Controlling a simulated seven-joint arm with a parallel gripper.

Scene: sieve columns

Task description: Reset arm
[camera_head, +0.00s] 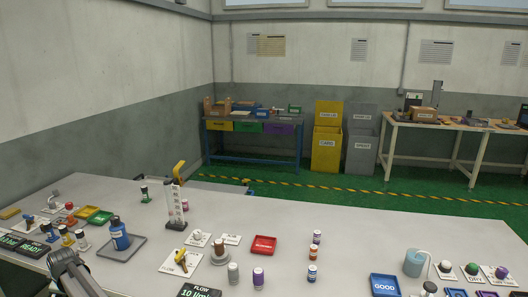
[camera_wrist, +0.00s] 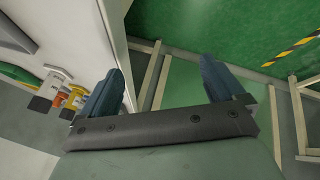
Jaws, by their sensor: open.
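My gripper (camera_wrist: 164,82) shows in the wrist view with its two blue-grey fingers spread wide and nothing between them. Past the fingertips are green floor and pale table legs. In the head view a grey part of my arm reaches in at the lower left corner; the fingers cannot be made out there. On the bench (camera_head: 350,235), a clear upright column (camera_head: 175,203) stands on a dark base. A blue bottle (camera_head: 120,236) stands on a grey tray (camera_head: 132,252) to its left.
Yellow (camera_head: 327,150) and grey (camera_head: 360,152) bins stand by the far wall.

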